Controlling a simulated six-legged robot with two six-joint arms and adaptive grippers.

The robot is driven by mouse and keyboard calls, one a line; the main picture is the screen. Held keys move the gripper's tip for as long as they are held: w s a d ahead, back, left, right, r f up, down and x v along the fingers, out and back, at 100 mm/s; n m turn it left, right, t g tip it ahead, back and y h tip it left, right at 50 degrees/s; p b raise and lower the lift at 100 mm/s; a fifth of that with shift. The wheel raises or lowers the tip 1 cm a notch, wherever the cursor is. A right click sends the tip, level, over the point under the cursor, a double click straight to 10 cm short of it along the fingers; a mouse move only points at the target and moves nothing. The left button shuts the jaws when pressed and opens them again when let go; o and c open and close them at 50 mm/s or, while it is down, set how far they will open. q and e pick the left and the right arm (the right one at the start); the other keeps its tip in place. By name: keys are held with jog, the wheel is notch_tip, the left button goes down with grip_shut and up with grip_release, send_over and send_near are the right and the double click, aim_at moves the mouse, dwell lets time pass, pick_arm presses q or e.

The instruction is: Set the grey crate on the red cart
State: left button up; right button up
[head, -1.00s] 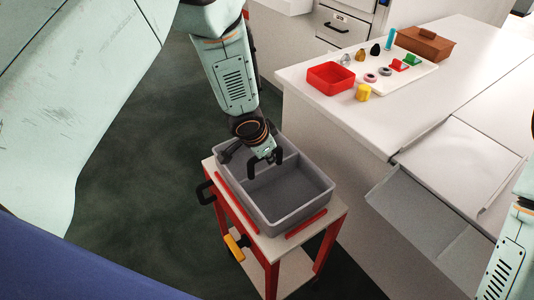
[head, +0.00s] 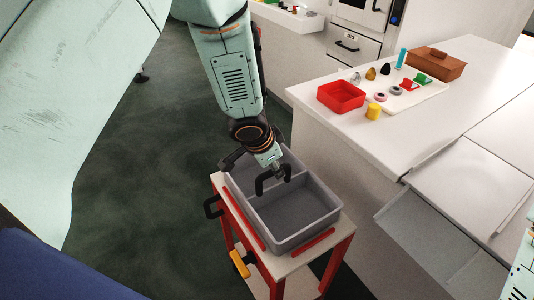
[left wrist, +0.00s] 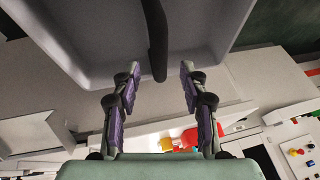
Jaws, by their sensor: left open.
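The grey crate (head: 304,240) is an open tray with a divider across it. It sits level on top of the red cart (head: 277,285), between red strips along the cart's edges. My left gripper (head: 272,183) is open over the crate's interior, near the divider. In the left wrist view my left gripper (left wrist: 158,75) shows spread fingers with purple pads, and the grey crate (left wrist: 200,40) fills the top. A dark bar reaches down between the fingertips there; I cannot tell what it belongs to. Part of my right arm shows at the right edge, its gripper out of frame.
A white counter (head: 330,135) stands right of the cart, with a red bin (head: 341,97), a brown box (head: 436,63), a yellow cylinder (head: 373,112) and small items on a white board. A grey sloped panel (head: 420,235) juts out beside the cart. Dark floor lies open to the left.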

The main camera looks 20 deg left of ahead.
pick_arm(q)
jog(key=v, duration=0.7)
jog(key=shift+s+r, duration=0.2)
jog(key=s+d+f+n+h+b, duration=0.15)
jog(key=s+f+n, duration=0.25)
jog(key=s+f, duration=0.55)
jog(key=s+a+f+n+g+y+b, duration=0.1)
jog(key=s+a+f+n+g+b, duration=0.1)
jog(key=s+f, duration=0.7)
jog(key=s+a+f+n+g+y+b, duration=0.1)
jog(key=s+a+f+n+g+b, duration=0.1)
jog(key=s+f, duration=0.7)
jog(key=s+a+b, duration=0.1)
jog(key=s+a, duration=0.1)
jog(key=s, duration=0.3)
jog(key=shift+f+n+g, duration=0.2)
jog(key=shift+n+g, duration=0.1)
jog(key=shift+g, duration=0.1)
jog(key=shift+a+y, duration=0.25)
